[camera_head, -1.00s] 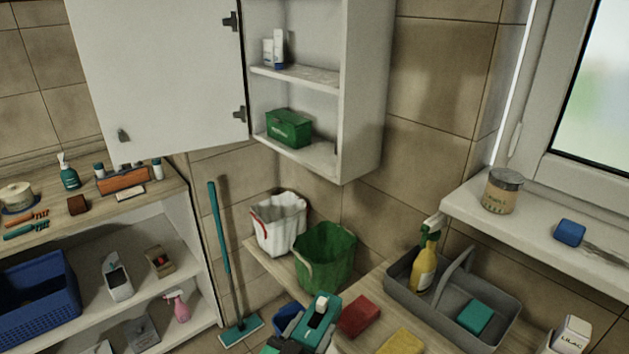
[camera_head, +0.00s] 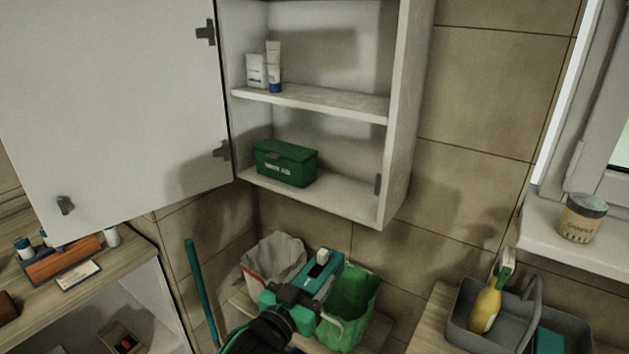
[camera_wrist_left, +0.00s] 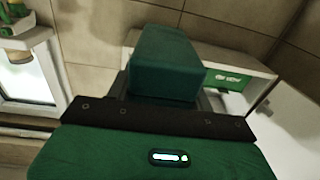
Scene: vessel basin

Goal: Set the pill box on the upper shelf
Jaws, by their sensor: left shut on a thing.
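The pill box, a small teal box (camera_head: 329,275) with a white patch on top, is held by my left gripper (camera_head: 306,287). It also shows as a dark teal block in the left wrist view (camera_wrist_left: 163,65). My left gripper is shut on it, below the open wall cabinet and in front of the bins. The upper shelf (camera_head: 335,103) carries a white carton (camera_head: 256,70) and a white tube (camera_head: 273,68) at its left; its middle and right are bare. My right gripper is not in view.
A green first-aid box (camera_head: 286,163) stands on the cabinet's lower board. The open cabinet door (camera_head: 110,100) spreads left. A white bin (camera_head: 272,262) and green bin (camera_head: 358,305) stand below. A grey caddy (camera_head: 468,328) with a yellow bottle (camera_head: 486,307) is at right.

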